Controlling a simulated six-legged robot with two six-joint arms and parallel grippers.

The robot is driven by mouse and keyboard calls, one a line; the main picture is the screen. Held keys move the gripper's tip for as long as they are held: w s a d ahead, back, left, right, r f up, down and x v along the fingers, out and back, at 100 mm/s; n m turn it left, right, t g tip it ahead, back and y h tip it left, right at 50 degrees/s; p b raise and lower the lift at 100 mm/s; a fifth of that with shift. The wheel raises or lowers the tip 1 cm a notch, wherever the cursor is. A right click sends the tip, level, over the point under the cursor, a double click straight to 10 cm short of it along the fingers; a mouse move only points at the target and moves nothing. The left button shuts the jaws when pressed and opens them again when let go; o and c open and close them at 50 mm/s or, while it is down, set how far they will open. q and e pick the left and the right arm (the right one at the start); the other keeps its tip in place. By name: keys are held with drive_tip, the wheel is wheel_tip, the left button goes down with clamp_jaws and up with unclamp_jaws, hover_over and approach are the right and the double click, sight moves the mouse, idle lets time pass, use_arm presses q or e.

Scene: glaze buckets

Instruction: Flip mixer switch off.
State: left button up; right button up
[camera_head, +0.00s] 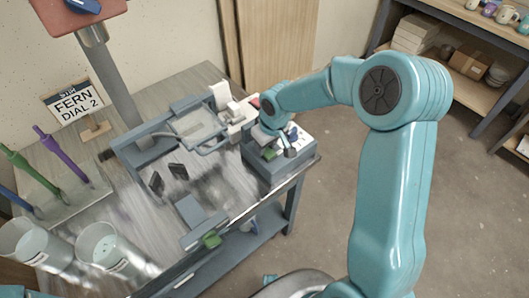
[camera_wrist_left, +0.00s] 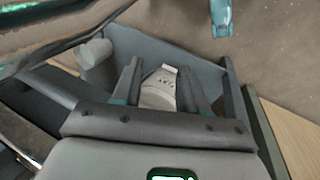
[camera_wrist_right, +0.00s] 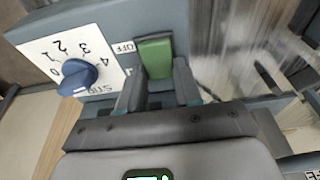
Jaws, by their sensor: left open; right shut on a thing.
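The mixer's control box (camera_head: 268,170) stands at the right end of the bench. In the right wrist view, its face has a blue dial (camera_wrist_right: 74,77) with numbers and a green switch (camera_wrist_right: 155,57) beside an OFF label. My right gripper (camera_wrist_right: 159,82) is shut on the green switch, one finger on each side. In the head view my right gripper (camera_head: 282,150) is over the box and partly hides its face.
Two buckets (camera_head: 104,250) stand at the bench's front left, near upright coloured tools (camera_head: 62,155). A sign reading FERN DIAL 2 (camera_head: 74,104) stands at the back. A grey frame (camera_head: 190,125) lies beside the control box. Shelves (camera_head: 460,62) stand at the far right; the floor between is clear.

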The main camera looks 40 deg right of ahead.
drive_tip(key=shift+s+f+t+b, duration=0.1)
drive_tip(key=shift+f+t+b, duration=0.1)
drive_tip(key=shift+t+b, duration=0.6)
drive_tip(key=shift+r+b, duration=0.2)
drive_tip(key=shift+b, duration=0.1)
use_arm(q)
wheel_tip(320, 180, down, 4)
drive_tip(key=shift+r, duration=0.25)
use_arm(e)
drive_tip(key=o, duration=1)
drive_tip(key=shift+o, duration=0.2)
drive_tip(key=shift+s+r, duration=0.1)
drive_tip(key=shift+r, duration=0.05)
use_arm(q)
wheel_tip(320, 180, up, 2)
drive_tip(key=shift+r+p, duration=0.1)
drive_tip(key=shift+p, duration=1.1)
use_arm(e)
drive_tip(key=v, duration=1.6)
drive_tip(key=shift+d, duration=0.1)
